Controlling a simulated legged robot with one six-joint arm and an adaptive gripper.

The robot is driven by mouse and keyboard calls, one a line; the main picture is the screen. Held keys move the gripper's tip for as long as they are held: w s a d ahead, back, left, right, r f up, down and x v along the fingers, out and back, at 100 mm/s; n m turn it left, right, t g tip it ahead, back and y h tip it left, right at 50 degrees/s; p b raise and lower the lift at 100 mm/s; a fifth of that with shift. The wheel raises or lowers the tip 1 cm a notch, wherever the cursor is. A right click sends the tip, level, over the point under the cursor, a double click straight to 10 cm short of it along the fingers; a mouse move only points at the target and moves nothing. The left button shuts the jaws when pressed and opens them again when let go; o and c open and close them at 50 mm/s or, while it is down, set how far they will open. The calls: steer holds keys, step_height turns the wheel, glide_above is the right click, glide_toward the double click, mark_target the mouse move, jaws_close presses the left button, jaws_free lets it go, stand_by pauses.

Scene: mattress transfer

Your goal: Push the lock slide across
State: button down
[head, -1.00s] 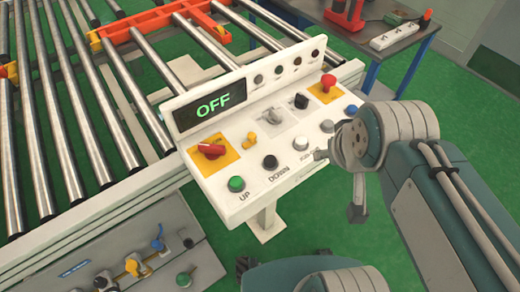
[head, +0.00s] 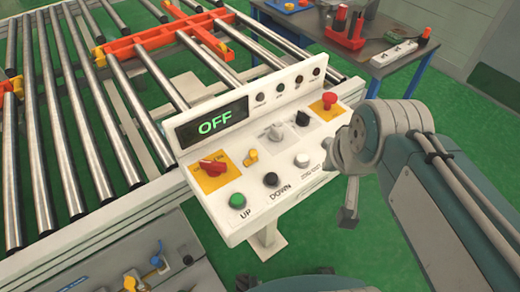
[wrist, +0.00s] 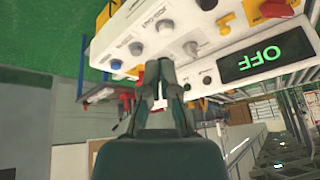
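The white control console (head: 290,190) shows a green OFF display (head: 214,123) in the head view. It carries a red rotary switch (head: 213,167), a small yellow switch (head: 251,156), a grey selector (head: 275,133) and several push buttons. I cannot tell for sure which part is the lock slide; a yellow-orange part (head: 130,283) on the lower grey panel is cut off by the lower edge. My gripper (wrist: 159,64) hangs by the console's right end, holding nothing visible. Its fingertips are close together in the wrist view; whether they meet is unclear.
A roller conveyor (head: 110,110) with an orange frame (head: 150,42) lies behind and left of the console. A red emergency button (head: 329,101) stands up at the console's right. A work table (head: 375,66) with tools is at the back right. Green floor is free between.

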steer(key=w+a+f+m+g+y, duration=0.1)
steer(key=w+m+g, duration=0.1)
steer(key=w+m, duration=0.5)
steer(key=w+a+f+m+g+y, duration=0.1)
steer(key=w+a+m+g+y, duration=0.1)
steer(key=w+m, duration=0.6)
steer(key=shift+w+a+f+g, duration=0.25)
steer(key=shift+w+f+g, duration=0.15)
steer(key=shift+w+g, duration=0.2)
glide_toward(258, 159)
steer(key=d+f, duration=0.1)
steer(key=f, duration=0.2)
steer(key=d+f, duration=0.1)
steer(key=f, duration=0.1)
steer(key=shift+w+d, duration=0.2)
steer(key=shift+d, duration=0.15)
steer(key=a, duration=0.2)
steer(key=shift+s+a+f, duration=0.1)
steer(key=shift+a+f, duration=0.05)
steer(key=shift+a, duration=0.15)
steer(key=shift+a+f, duration=0.1)
steer(key=shift+a, duration=0.6)
